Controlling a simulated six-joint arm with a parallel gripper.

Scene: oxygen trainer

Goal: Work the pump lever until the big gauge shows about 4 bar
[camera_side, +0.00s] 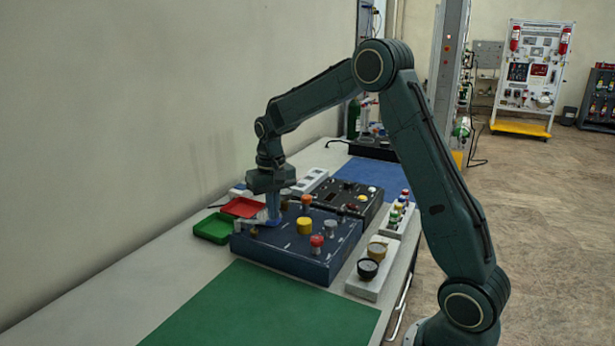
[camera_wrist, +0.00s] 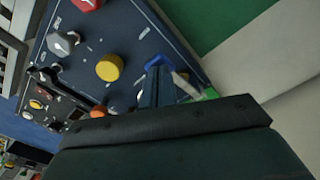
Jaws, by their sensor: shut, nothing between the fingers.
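A dark blue panel box (camera_side: 290,262) stands on the bench, with a yellow knob (camera_side: 304,226), a red knob (camera_side: 317,241) and an orange knob (camera_side: 306,200) on top. The yellow knob also shows in the wrist view (camera_wrist: 109,67). My gripper (camera_side: 272,218) points down over the panel's left end, its blue fingers shut and empty. In the wrist view my gripper (camera_wrist: 158,85) is beside a pale, thin part (camera_wrist: 186,84) at the panel edge. I cannot tell whether that is the pump lever or whether the fingers touch it. No gauge reading is legible.
A green tray (camera_side: 213,228) and a red tray (camera_side: 243,207) lie left of the panel. A black control box (camera_side: 345,203) stands behind it. A white block (camera_side: 374,270) with two round pieces stands at the right. A green mat (camera_side: 255,310) in front is clear.

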